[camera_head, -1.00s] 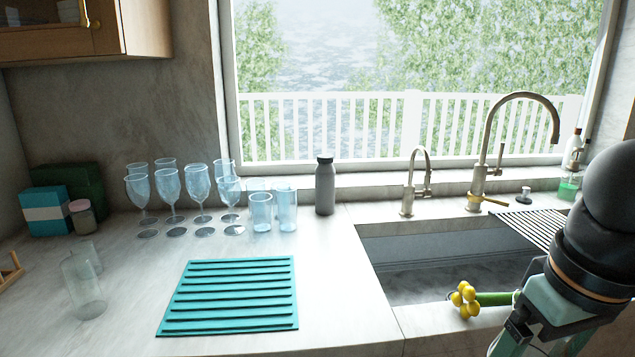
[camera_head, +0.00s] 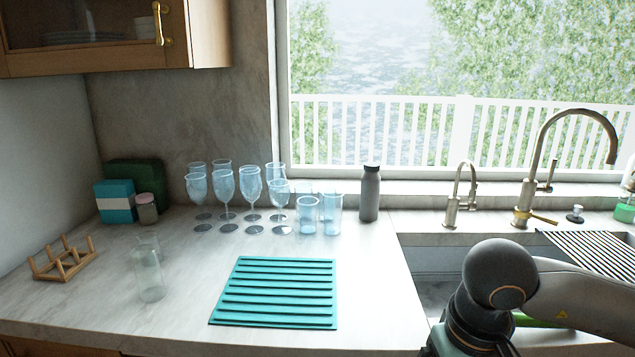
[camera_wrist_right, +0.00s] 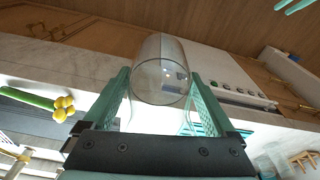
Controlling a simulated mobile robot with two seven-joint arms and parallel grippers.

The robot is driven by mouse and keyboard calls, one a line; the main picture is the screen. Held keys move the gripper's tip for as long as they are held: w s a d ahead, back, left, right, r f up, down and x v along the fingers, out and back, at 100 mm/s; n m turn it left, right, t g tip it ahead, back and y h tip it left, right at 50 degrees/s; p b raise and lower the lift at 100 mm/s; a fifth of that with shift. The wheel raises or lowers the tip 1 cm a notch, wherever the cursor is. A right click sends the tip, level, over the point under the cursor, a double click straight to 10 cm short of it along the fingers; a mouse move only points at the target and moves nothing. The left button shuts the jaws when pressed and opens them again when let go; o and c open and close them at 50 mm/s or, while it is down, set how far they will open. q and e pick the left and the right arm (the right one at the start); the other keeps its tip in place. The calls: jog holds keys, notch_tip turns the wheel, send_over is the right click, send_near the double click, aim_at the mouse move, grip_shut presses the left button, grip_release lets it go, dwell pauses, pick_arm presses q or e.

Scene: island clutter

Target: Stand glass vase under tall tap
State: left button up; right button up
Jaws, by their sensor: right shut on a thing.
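The glass vase (camera_wrist_right: 160,70) is a clear, hollow cylinder between the fingers of my right gripper (camera_wrist_right: 160,77) in the right wrist view. That gripper is shut on it. In the head view my right arm covers part of the sink, and its gripper and the vase are out of sight. The tall tap (camera_head: 530,180) is a brass arch behind the sink at the right, with its spout over the basin. The vase is apart from it. Teal prongs (camera_wrist_right: 294,6) at the wrist view's top right look like my left gripper; its opening is unclear.
Behind the sink (camera_head: 430,258) are a short tap (camera_head: 455,195) and a grey bottle (camera_head: 370,194). Several stemmed glasses and tumblers stand left of these. A teal mat (camera_head: 276,292), clear glassware (camera_head: 149,275) and a wooden rack (camera_head: 66,262) occupy the counter. A green-stemmed yellow item (camera_wrist_right: 62,108) lies by the sink.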

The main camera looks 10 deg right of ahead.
jog(key=w+a+f+p, duration=0.1)
jog(key=w+a+f, duration=0.1)
jog(key=a+f, duration=0.2)
jog(key=shift+f+n, duration=0.4)
jog(key=shift+f, duration=0.1)
